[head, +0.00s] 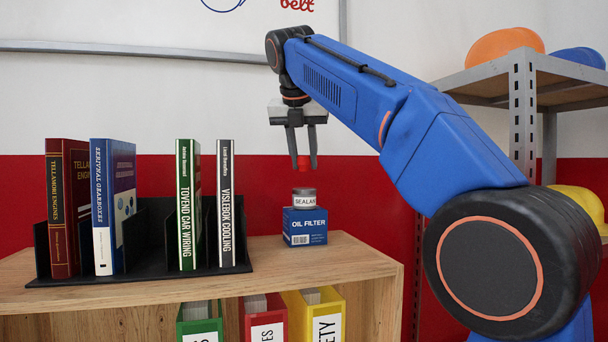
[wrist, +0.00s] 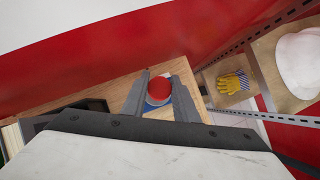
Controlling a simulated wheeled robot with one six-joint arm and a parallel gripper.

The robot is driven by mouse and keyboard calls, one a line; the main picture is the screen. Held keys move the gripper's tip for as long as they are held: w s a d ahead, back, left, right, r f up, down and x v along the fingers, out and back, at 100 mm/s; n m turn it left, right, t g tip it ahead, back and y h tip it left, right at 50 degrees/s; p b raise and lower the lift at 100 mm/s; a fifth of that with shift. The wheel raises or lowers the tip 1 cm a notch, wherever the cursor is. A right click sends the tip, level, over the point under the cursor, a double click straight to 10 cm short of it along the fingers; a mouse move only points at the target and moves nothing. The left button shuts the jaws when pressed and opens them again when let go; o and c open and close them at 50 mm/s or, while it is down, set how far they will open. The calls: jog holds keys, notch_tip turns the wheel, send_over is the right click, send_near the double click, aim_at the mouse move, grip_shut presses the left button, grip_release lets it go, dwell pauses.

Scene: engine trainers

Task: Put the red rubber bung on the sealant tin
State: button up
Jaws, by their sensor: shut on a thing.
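The red rubber bung (head: 303,163) is between the fingertips of my gripper (head: 302,160), which is shut on it. In the head view the bung hangs above the sealant tin (head: 304,197), with a visible gap between them. The tin is small and grey with a white label, and it stands upright on a blue oil filter box (head: 305,227) on the wooden shelf top. In the wrist view the bung (wrist: 158,90) shows as a red disc between the two fingers. It hides the tin there, with part of the blue box (wrist: 152,105) showing beside it.
A black book rack (head: 150,240) with several upright books stands left of the box on the wooden cabinet (head: 350,255). Binders (head: 315,312) sit in the cabinet below. A metal shelf unit (head: 522,110) with helmets stands at the right. The cabinet top right of the box is clear.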

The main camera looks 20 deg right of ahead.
aim_at(303, 165)
jog(key=shift+f, duration=2)
jog(key=o, duration=1)
jog(key=shift+o, duration=0.2)
jog(key=v, duration=1.2)
